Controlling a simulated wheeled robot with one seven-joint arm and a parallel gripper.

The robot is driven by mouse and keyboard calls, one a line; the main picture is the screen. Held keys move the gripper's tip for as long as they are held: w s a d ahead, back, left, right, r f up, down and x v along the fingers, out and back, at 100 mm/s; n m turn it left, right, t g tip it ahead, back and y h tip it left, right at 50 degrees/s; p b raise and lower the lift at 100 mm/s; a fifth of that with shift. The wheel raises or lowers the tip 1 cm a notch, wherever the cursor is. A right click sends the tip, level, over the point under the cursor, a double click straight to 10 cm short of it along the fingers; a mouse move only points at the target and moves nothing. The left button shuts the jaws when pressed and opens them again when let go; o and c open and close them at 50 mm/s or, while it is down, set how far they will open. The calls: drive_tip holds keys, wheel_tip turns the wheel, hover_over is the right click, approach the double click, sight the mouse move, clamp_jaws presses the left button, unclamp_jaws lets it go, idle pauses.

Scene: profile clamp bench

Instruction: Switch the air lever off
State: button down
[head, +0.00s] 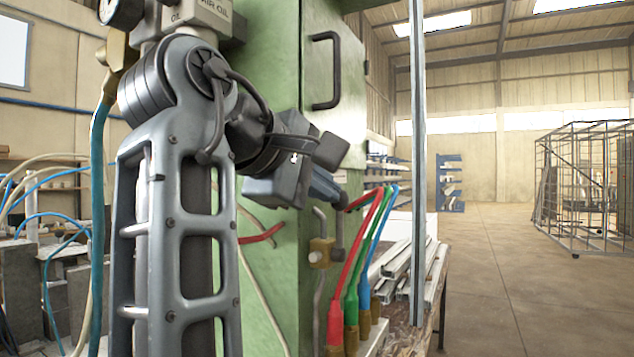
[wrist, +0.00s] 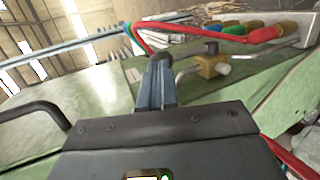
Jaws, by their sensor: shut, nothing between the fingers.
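A brass valve block (head: 321,252) with a pale round end sits on the side of the green machine, on bent grey pipe. It also shows in the wrist view (wrist: 208,66), right of my fingers. A short dark piece (wrist: 211,48), which looks like the lever, stands at the block; its exact setting is hard to tell. My gripper (head: 341,198) is shut and empty, its fingers pointing right and slightly down, above the valve in the head view. In the wrist view its closed fingers (wrist: 160,62) are apart from the brass block.
Red, green and blue hoses (head: 370,225) rise from brass fittings right of the valve, the red one close to my fingertips. The green machine (head: 275,170) has a black door handle (head: 325,72). Metal profiles (head: 405,262) lie on a bench behind.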

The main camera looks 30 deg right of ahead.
drive_tip(key=shift+w+d+r+p, duration=0.3)
drive_tip(key=shift+d+p, duration=0.25)
drive_tip(key=shift+p, duration=0.4)
drive_tip(key=shift+w, duration=0.1)
